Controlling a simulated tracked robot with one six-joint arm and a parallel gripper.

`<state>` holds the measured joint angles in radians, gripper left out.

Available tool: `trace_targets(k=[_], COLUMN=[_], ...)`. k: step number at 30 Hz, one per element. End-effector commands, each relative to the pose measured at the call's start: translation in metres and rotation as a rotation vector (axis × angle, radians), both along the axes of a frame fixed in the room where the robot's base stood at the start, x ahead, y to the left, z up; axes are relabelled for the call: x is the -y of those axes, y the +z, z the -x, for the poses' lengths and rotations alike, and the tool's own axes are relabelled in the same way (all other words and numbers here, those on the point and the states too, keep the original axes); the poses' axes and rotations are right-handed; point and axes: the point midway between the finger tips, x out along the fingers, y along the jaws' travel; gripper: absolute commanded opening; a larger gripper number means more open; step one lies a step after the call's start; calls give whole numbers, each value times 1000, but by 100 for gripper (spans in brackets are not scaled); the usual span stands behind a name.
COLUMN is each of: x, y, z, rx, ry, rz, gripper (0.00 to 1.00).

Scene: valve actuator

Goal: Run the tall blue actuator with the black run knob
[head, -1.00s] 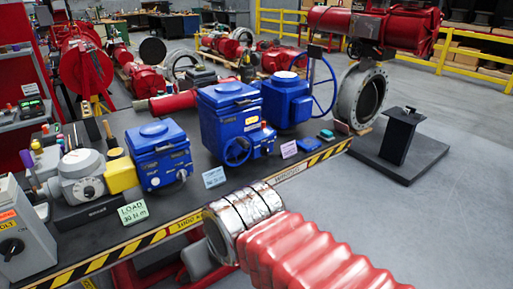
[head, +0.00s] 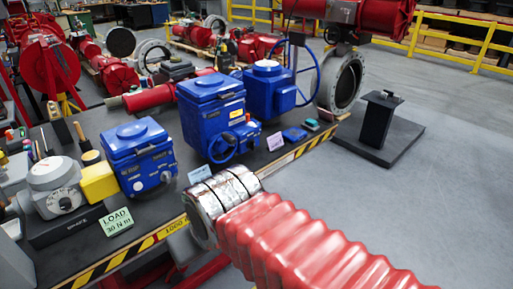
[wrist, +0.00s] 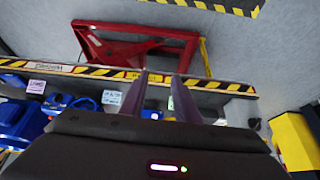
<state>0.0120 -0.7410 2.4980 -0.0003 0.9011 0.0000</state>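The tall blue actuator (head: 212,112) stands mid-bench in the head view, with a blue handwheel (head: 222,148) on its front. I cannot make out a black run knob on it. A shorter blue actuator (head: 140,155) stands to its left and another blue one with a large wheel (head: 270,88) to its right. My gripper (wrist: 160,95) shows in the wrist view, its two fingers apart with nothing between them, over the bench's striped front edge. In the head view my red-sleeved arm reaches toward that edge; the fingers do not show there.
A grey unit with a dial (head: 62,190) and a yellow block (head: 98,182) sit left of the blue actuators. A green load card (head: 117,221) stands before them. The striped bench edge (head: 150,241) runs along the front. A black post (head: 378,120) stands at the right; the floor beyond is clear.

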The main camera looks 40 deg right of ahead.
Motion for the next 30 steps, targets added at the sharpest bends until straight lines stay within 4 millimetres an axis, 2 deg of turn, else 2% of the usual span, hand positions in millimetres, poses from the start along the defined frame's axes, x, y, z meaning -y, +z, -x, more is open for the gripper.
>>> trace_targets(k=[5, 14, 23, 30], x=[26, 99, 188, 266], y=[-15, -51, -87, -119], z=[-5, -26, -49, -66], rx=[-56, -163, -198, -178], ry=[-77, -254, -388, -460], rz=[3, 32, 90, 148], gripper=[29, 29, 29, 29])
